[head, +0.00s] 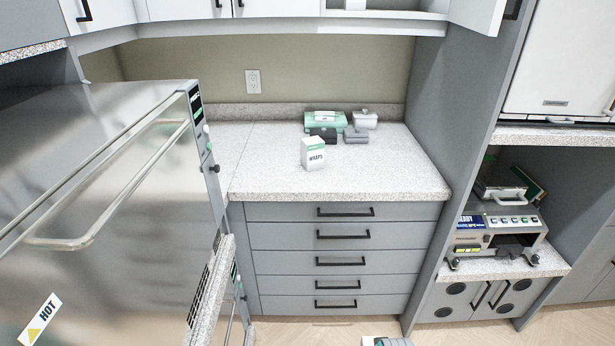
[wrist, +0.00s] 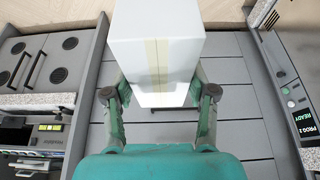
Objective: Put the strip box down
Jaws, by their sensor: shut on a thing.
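The strip box (wrist: 150,55) fills the upper middle of the wrist view. It is a plain white carton with a pale yellow band down its face; no label shows. My gripper (wrist: 158,88), teal with dark joints, is shut on it, one finger at each side. The box is held in the air, with grey drawer fronts behind it. In the head view, only a small white and grey piece (head: 385,341) shows at the bottom edge, too cut off to identify. The speckled counter (head: 270,180) above the drawers has bare room at its left and front.
On the counter stand a white WRAPS box (head: 313,154), a green case (head: 323,121), dark grey boxes (head: 355,135) and a light grey container (head: 365,119). A large steel autoclave (head: 100,190) stands at left. A grey panel (head: 455,130) bounds the counter's right; a device (head: 498,232) sits beyond.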

